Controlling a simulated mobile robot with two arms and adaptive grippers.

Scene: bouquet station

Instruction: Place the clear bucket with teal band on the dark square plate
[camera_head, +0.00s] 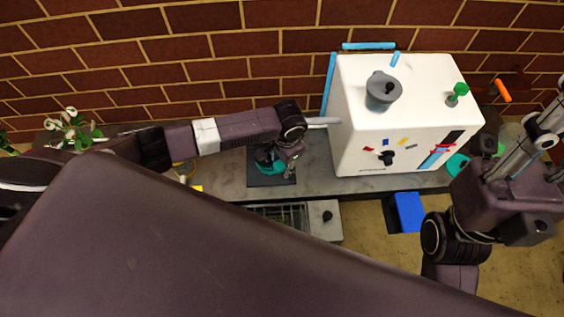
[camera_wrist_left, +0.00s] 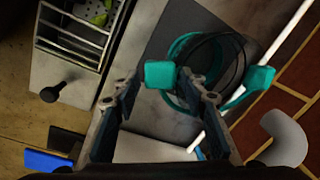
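The clear bucket with teal band (camera_wrist_left: 182,48) is in the left wrist view, with its teal ring and a dark thin handle showing. It appears to stand on the dark square plate (camera_wrist_left: 180,22), though its base is partly hidden. In the head view the bucket (camera_head: 265,164) shows over the plate (camera_head: 257,179), partly covered by my left gripper (camera_head: 281,163).
A white box (camera_head: 385,110) with a grey pot (camera_head: 383,91) on top stands right of the plate. A wire basket (camera_head: 280,213) is at the counter's front, beside a grey drawer with a black knob (camera_head: 327,217). A white-flowered plant (camera_head: 70,128) is far left.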

